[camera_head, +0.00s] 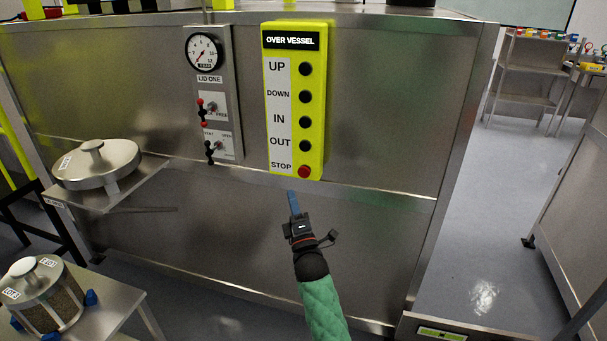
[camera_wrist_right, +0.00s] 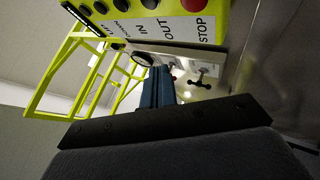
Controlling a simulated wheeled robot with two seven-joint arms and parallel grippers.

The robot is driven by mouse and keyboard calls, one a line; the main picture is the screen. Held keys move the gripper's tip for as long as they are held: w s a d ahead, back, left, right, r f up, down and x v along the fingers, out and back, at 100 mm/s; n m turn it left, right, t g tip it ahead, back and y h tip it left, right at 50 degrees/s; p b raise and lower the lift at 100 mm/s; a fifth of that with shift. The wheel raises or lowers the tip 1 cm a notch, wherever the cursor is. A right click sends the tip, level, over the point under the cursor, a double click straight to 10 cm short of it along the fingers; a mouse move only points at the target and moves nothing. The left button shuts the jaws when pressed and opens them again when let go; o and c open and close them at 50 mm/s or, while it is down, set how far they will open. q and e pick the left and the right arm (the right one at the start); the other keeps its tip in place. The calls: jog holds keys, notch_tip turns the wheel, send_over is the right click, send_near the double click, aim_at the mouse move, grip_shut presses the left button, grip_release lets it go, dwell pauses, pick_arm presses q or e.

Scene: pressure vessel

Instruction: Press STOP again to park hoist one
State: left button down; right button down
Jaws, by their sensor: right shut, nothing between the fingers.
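The yellow pendant box (camera_head: 317,100), labelled OVER VESSEL, is on the metal vessel front in the head view. It has black buttons for UP, DOWN, IN and OUT. The red STOP button (camera_head: 303,171) is at its bottom. My right gripper (camera_head: 292,194) is shut and empty, its blue fingertips just below the STOP button and apart from it in the picture. In the right wrist view the blue fingers (camera_wrist_right: 158,88) are together, with the red STOP button (camera_wrist_right: 194,6) above them at the top edge. My left gripper is not in view.
A LID ONE panel (camera_head: 214,110) with a gauge and small levers is left of the pendant. A round metal lid (camera_head: 97,165) rests on a shelf at left. A lidded basket (camera_head: 45,295) stands on a low table. Open floor (camera_head: 480,240) lies at right.

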aim_at(304, 173)
jog(key=shift+w, duration=0.1)
